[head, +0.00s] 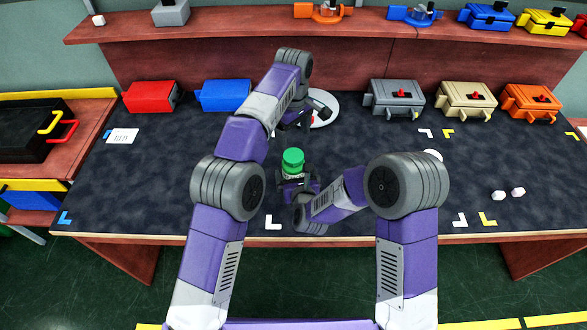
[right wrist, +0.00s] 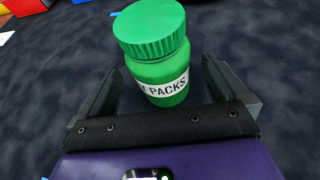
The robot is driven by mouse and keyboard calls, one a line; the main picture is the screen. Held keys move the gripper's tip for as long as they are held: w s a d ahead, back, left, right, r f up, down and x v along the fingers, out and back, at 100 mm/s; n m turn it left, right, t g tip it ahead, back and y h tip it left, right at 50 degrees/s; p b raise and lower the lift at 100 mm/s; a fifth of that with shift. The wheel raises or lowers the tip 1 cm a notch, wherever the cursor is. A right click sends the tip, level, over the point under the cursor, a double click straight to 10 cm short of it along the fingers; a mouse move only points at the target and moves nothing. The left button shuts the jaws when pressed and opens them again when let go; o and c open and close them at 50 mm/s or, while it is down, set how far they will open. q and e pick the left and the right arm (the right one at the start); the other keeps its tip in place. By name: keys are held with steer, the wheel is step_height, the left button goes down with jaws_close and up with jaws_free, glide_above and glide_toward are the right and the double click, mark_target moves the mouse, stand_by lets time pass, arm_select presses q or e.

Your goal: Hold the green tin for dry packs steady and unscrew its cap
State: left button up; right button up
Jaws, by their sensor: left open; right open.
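The green tin (right wrist: 165,70) stands upright on the dark table top, with a white label ending in "PACKS" on its body. Its ribbed green cap (right wrist: 150,28) sits on top; the tin's cap also shows in the head view (head: 293,157). My right gripper (right wrist: 160,66) is open, with one finger on each side of the tin's body and gaps visible beside it. In the head view my right gripper (head: 295,178) is low at the tin's near side. My left gripper (head: 316,115) is open farther back, over a white round plate, apart from the tin.
The white plate (head: 329,104) has something red on it, partly hidden by my left gripper. Red (head: 150,97), blue (head: 222,95), grey (head: 396,97), tan (head: 466,99) and orange (head: 531,102) boxes line the back. The table's left front is clear.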

steer(key=shift+x, duration=1.95)
